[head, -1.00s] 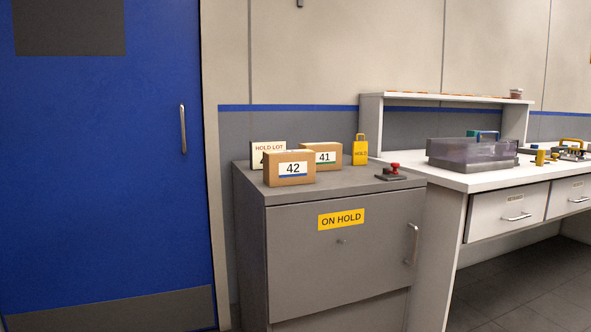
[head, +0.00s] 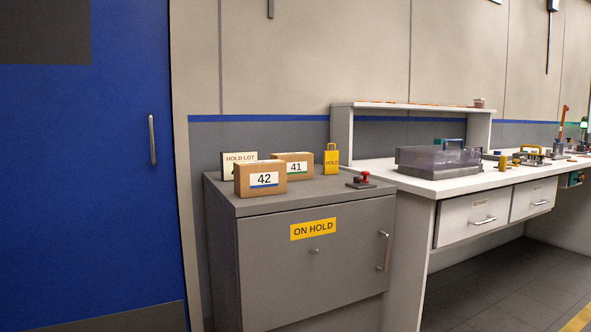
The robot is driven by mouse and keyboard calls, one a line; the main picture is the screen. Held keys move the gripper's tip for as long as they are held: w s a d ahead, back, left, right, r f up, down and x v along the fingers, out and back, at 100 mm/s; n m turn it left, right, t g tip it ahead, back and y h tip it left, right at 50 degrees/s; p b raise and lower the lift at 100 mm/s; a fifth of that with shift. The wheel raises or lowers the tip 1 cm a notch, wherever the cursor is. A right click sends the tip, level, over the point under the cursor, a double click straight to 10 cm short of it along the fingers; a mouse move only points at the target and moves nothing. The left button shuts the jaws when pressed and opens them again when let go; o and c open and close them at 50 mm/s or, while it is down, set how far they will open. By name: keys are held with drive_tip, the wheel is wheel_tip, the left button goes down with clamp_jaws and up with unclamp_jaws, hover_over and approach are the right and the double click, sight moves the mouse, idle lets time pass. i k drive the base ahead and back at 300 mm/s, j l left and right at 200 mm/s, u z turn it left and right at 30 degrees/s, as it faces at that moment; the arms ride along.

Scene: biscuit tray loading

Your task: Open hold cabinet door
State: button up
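The hold cabinet (head: 222,240) is a grey box standing against the wall in the middle of the head view. Its front door (head: 340,265) is closed and carries a yellow "ON HOLD" label (head: 313,229). A small round lock or knob (head: 315,251) sits below the label. A vertical metal handle (head: 383,251) is at the door's right side. My gripper is not in view.
On the cabinet top stand boxes marked 42 (head: 261,179) and 41 (head: 295,166), a "HOLD LOT" card (head: 240,158), a yellow hold tag (head: 331,160) and a red-handled stamp (head: 362,180). A white workbench (head: 440,184) adjoins at right; a blue door (head: 90,190) is at left.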

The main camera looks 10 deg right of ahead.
sight(294, 266)
drive_tip(key=i+l+u, duration=0.35)
drive_tip(key=i+l, duration=0.45)
